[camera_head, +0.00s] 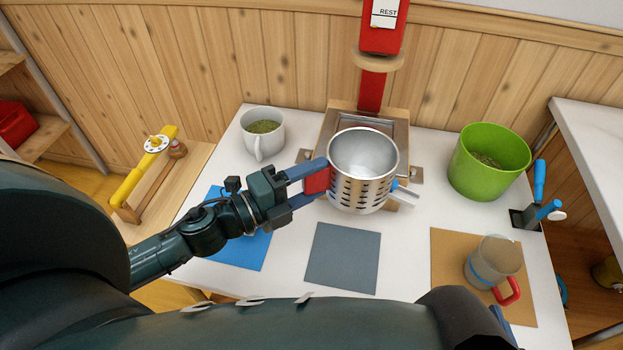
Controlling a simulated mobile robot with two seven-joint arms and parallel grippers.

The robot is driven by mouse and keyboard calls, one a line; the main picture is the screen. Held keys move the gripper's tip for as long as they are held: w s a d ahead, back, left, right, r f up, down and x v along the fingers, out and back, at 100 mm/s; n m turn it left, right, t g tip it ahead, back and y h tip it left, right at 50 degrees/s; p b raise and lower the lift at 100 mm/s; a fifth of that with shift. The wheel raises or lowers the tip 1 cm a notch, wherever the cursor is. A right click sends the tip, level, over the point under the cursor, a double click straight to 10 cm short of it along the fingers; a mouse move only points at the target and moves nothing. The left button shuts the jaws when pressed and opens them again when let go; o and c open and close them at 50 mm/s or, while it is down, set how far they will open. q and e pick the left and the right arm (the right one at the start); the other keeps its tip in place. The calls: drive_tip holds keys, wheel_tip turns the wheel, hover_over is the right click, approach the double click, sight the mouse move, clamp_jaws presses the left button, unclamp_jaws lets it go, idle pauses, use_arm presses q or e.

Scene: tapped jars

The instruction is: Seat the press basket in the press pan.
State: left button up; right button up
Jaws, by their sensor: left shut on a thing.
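The press basket (359,190) is a silvery metal cylinder with rows of slots, open at the top and empty inside as far as I see. My left gripper (316,180) is shut on the red block at the basket's left side. The basket is upright in front of the red press, over the front part of the press pan (348,122). The pan is a grey metal tray on a wooden base, and the basket hides its front. I cannot tell whether the basket touches the pan.
A white mug (263,134) with green contents stands left of the press (372,85). A green bucket (487,162) stands to the right. A grey mat (343,258) lies bare in front. A cup with a red handle (492,263) stands on a brown mat (450,250).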

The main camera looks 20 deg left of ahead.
sight(335, 150)
use_arm(q)
drive_tip(key=shift+w+a+r+p, duration=0.1)
drive_tip(key=shift+w+a+p, duration=0.1)
drive_tip(key=shift+w, duration=0.7)
drive_tip(key=shift+w+a+f+p, duration=0.1)
drive_tip(key=shift+w+a, duration=0.05)
drive_tip(key=shift+w, duration=0.8)
drive_tip(key=shift+w+a+r+p, duration=0.1)
drive_tip(key=shift+w+a+p, duration=0.1)
drive_tip(key=shift+w, duration=0.7)
drive_tip(key=shift+w+a, duration=0.3)
drive_tip(key=shift+w, duration=1.1)
drive_tip(key=shift+w+a, duration=0.25)
drive_tip(key=shift+w, duration=1.15)
drive_tip(key=shift+w+a, duration=0.3)
drive_tip(key=shift+w, duration=1.1)
drive_tip(key=shift+w+a, duration=0.25)
drive_tip(key=shift+w, duration=1)
drive_tip(key=shift+w+a+b, duration=0.1)
drive_tip(key=shift+w+b, duration=0.2)
drive_tip(key=shift+w, duration=0.35)
use_arm(e)
drive_tip(key=shift+f, duration=0.1)
drive_tip(key=shift+w, duration=0.1)
use_arm(q)
drive_tip(key=shift+f+b, duration=0.5)
drive_tip(key=shift+f, duration=0.2)
use_arm(e)
drive_tip(key=shift+a+f, duration=0.15)
drive_tip(key=shift+f, duration=0.25)
